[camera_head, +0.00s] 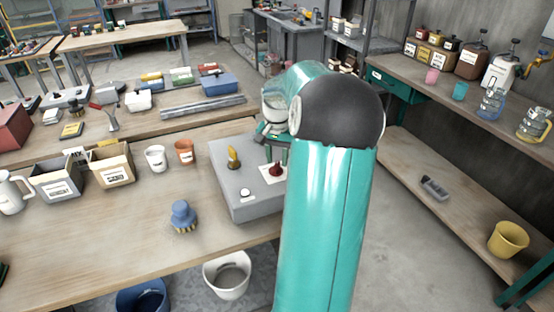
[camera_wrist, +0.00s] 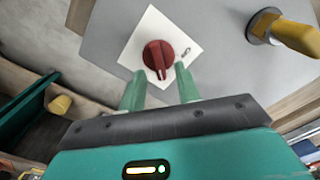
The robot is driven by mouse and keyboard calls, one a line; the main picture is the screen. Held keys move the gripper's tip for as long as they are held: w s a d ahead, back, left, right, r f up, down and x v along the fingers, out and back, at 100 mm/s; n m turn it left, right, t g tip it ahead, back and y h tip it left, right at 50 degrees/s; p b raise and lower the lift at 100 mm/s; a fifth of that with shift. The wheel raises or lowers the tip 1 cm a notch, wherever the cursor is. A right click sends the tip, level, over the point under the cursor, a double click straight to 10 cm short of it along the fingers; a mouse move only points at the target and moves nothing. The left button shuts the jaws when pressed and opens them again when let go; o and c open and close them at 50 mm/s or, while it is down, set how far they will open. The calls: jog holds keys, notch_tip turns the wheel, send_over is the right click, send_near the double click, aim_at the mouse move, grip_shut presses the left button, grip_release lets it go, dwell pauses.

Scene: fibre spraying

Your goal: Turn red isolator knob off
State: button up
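The red isolator knob (camera_head: 276,170) is on a white square plate on top of a grey box (camera_head: 236,208), at the table's right end. In the wrist view the knob (camera_wrist: 157,56) shows whole, its raised bar running roughly up and down the picture. A small dark mark lies on the plate (camera_wrist: 152,24) to the knob's right. My gripper (camera_wrist: 161,88) is open, with its two green fingers apart and nothing between them. The knob appears just beyond the fingertips, between their lines. In the head view my arm hides part of the box and most of my gripper.
A yellow handle (camera_head: 233,158) and a white button (camera_head: 245,193) are on the same box. Buckets (camera_head: 227,275) stand below the table's front edge.

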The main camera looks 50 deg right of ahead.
jog(key=shift+f, duration=0.5)
grip_shut()
